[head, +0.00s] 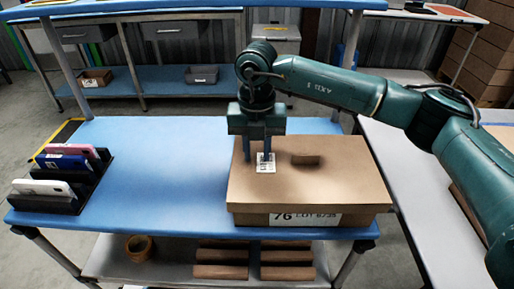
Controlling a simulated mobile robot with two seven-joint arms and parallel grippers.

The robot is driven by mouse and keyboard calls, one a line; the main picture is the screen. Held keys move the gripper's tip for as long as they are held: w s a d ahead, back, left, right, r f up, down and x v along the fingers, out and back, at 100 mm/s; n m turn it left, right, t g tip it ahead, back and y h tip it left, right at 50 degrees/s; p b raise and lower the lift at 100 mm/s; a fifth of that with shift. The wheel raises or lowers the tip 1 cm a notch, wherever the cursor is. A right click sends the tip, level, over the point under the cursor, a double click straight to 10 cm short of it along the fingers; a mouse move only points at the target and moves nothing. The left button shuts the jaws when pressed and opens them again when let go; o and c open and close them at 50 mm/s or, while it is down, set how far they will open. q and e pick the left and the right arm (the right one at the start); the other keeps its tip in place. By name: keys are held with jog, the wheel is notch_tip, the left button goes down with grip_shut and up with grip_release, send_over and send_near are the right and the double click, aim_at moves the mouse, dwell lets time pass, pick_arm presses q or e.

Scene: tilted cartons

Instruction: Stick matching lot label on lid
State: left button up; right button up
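A brown carton (250,218) with a flat lid (340,190) stands on the right part of the blue table. A white printed label on its front (305,219) reads roughly "76 LOT 6735", partly cut off. A small white label (265,166) with dark print lies on the lid, or just above it. My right gripper (257,157) points down over the lid with its two fingers apart. One finger is at the small label's upper edge; I cannot tell whether it touches. My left gripper is out of view.
A black stepped rack (48,205) holding pink, blue and white flat items stands at the table's left. The blue table (165,165) is clear between rack and carton. Brown slabs (220,254) and a round brown container (139,247) are on the lower shelf.

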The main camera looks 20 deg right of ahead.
jog(key=shift+r, duration=0.15)
notch_tip(320, 180, up, 13)
notch_tip(320, 180, up, 6)
jog(key=p, duration=0.4)
send_over(257, 154)
dwell(0.4)
